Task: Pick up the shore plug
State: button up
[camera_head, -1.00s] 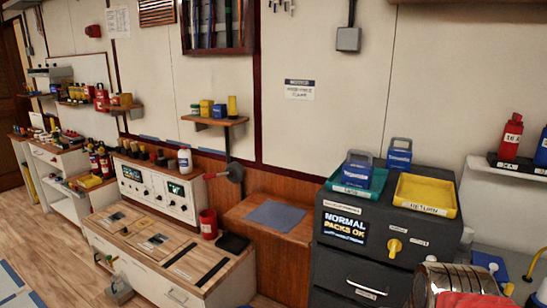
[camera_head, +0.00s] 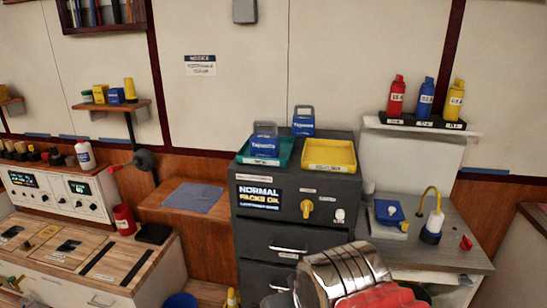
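Part of my arm, silver ribbed and red, shows at the bottom, below and left of the plug. My gripper's fingertips do not show, so whether it is open cannot be seen.
A dark cabinet (camera_head: 275,222) with a lit screen stands left of the counter, bearing a teal tray (camera_head: 246,158) and a yellow tray (camera_head: 330,168). A small red piece (camera_head: 466,243) lies right of the plug. Red, blue and yellow bottles stand on a shelf above.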

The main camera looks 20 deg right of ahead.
aim_at(432, 227)
jog(key=z, duration=1.9)
jog(key=i, duration=0.9)
jog(key=u, duration=0.05)
